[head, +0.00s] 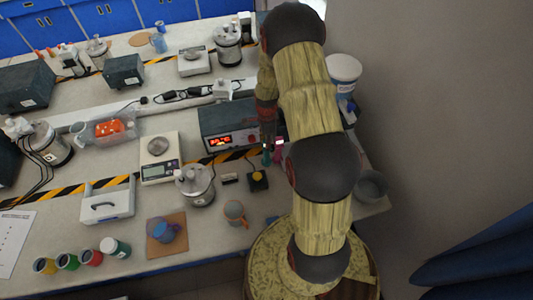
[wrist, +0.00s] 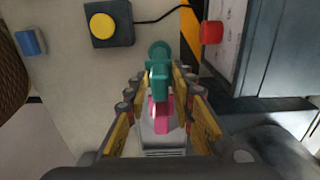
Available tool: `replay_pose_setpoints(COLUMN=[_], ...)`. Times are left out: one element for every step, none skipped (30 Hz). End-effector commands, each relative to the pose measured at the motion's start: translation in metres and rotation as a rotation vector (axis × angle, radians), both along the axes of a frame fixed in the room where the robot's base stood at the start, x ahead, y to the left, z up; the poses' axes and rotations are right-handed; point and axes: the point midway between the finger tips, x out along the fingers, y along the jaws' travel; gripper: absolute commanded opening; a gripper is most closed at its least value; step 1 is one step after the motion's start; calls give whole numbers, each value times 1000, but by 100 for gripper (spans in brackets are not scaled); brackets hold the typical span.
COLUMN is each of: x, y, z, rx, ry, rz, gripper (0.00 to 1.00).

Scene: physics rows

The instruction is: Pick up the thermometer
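The thermometer appears to be a teal and pink handheld device. In the wrist view its teal part (wrist: 160,75) lies between my gripper's fingers (wrist: 161,80), with the pink part closer to the palm. The fingers stand on both sides with narrow gaps, so my gripper looks open around it. Whether a pad touches it is hard to tell. In the head view the thermometer (head: 267,158) shows as small teal and pink patches beside my arm; my arm hides most of the gripper there.
A black box with a yellow button (head: 258,179) sits close by, also clear in the wrist view (wrist: 105,25). A power supply with a red display (head: 222,140) stands behind-left. A grey bowl (head: 371,185) is at the right table edge.

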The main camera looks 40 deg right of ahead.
Motion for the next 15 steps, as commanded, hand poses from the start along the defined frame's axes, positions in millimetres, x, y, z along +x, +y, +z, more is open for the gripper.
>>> replay_pose_setpoints(x=[0,0,0,0,0,0,0,0,0,0,0,0,0,0,0], y=[0,0,0,0,0,0,0,0,0,0,0,0,0,0,0], z=[0,0,0,0,0,0,0,0,0,0,0,0,0,0,0], rx=[0,0,0,0,0,0,0,0,0,0,0,0,0,0,0], ry=[0,0,0,0,0,0,0,0,0,0,0,0,0,0,0], rz=[0,0,0,0,0,0,0,0,0,0,0,0,0,0,0], gripper=[20,18,16,14,12,10,8,7,5,3,1,0,0,0,0])
